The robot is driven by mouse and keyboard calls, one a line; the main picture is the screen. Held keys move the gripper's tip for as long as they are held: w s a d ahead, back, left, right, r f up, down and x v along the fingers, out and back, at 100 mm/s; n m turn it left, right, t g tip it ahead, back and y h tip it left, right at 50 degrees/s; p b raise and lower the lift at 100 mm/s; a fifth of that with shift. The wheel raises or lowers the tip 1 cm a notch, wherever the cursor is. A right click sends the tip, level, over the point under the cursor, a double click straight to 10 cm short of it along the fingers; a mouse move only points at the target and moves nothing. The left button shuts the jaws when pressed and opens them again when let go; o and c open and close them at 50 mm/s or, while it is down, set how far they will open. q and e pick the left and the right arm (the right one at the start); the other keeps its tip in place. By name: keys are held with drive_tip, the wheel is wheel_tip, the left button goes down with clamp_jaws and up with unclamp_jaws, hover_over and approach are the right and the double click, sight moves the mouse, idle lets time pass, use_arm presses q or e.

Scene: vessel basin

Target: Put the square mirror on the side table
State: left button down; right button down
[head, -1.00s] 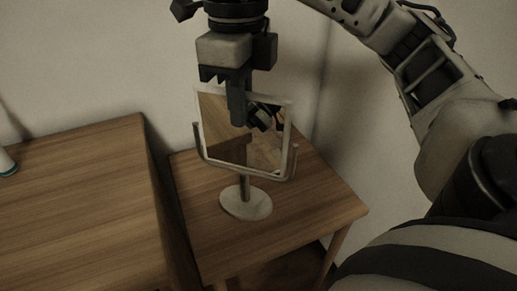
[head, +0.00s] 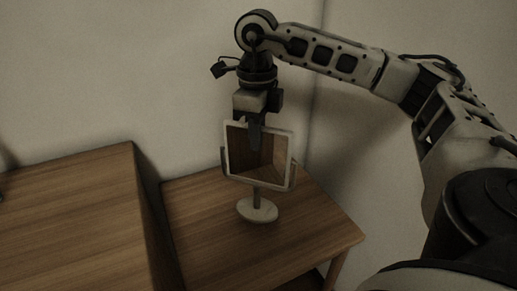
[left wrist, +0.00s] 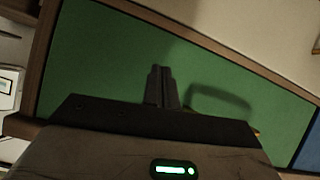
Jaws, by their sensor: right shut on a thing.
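The square mirror (head: 240,164) is a framed mirror on a stand with a round pale base (head: 258,211). In the head view it is upright over the wooden side table (head: 210,245), near its middle. I cannot tell whether the base touches the tabletop. My right gripper (head: 255,137) comes down from above and is shut on the mirror's top edge. My left gripper (left wrist: 162,88) shows only in the left wrist view, with its fingers together and nothing visible between them, in front of a green panel.
A larger wooden table (head: 70,220) stands left of the side table, with a narrow gap between them. A pale wall (head: 80,80) rises behind both, with a corner to the right. The side table's top around the mirror is clear.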

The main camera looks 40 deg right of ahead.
drive_tip(key=shift+w+d+f, duration=0.1)
drive_tip(key=shift+d+f, duration=0.05)
drive_tip(key=shift+f, duration=0.55)
drive_tip(key=shift+w+d+f, duration=0.1)
drive_tip(key=shift+d+f, duration=0.1)
drive_tip(key=shift+f, duration=0.5)
drive_tip(key=shift+w+d+f, duration=0.1)
drive_tip(key=shift+d+f, duration=0.05)
drive_tip(key=shift+f, duration=0.55)
drive_tip(key=shift+f, duration=0.2)
drive_tip(key=c, duration=1.5)
unclamp_jaws()
drive_tip(key=shift+s, duration=0.1)
drive_tip(key=shift+r, duration=0.15)
